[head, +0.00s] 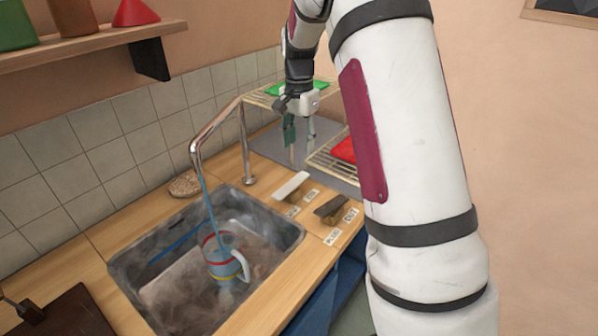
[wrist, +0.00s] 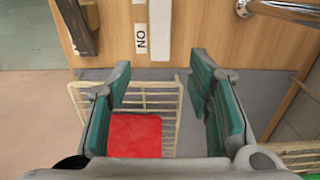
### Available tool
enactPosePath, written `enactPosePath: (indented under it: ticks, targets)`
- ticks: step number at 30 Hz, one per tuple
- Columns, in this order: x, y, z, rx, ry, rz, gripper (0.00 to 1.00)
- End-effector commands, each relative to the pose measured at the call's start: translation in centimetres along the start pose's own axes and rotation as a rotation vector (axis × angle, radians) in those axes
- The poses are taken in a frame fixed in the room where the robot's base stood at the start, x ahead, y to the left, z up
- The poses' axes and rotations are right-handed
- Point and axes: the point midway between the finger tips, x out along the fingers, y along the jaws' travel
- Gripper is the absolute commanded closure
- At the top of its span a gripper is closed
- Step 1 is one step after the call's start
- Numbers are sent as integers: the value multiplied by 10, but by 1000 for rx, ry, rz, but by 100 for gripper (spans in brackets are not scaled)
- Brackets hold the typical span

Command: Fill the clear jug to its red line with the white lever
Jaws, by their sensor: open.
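The clear jug (head: 222,262) stands upright in the sink under the tap (head: 196,150). A blue water stream (head: 207,205) runs from the spout into it. The jug has a white handle, a red line near its top and a yellow band lower down; its exact water level is hard to tell. The white lever (head: 291,185) sits on the counter right of the sink; it also shows in the wrist view (wrist: 160,28). My gripper (head: 301,142) is open and empty, beyond the white lever and apart from it; its teal fingers (wrist: 160,88) show in the wrist view.
A dark lever (head: 333,206) stands beside the white one, with small labels near both. Wire racks hold a red item (head: 344,150) and a green item (head: 297,88) by my gripper. A brown sponge-like disc (head: 185,184) lies behind the sink (head: 125,268).

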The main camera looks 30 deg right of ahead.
Motion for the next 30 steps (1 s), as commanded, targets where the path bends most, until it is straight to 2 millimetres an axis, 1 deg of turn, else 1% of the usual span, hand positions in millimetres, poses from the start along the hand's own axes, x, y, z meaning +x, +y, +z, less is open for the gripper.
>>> enactPosePath:
  ticks: [1, 9, 15, 18, 21, 29, 30]
  targets:
    - [11, 1, 0, 0, -3, 3, 53]
    - [64, 1, 0, 0, -2, 3, 53]
    - [90, 0, 0, -1, -1, 1, 53]
    - [98, 0, 0, 0, -1, 1, 53]
    - [102, 0, 0, 0, -1, 0, 53]
    - [102, 0, 0, 0, 0, -1, 53]
    - [102, 0, 0, 0, 0, -1, 60]
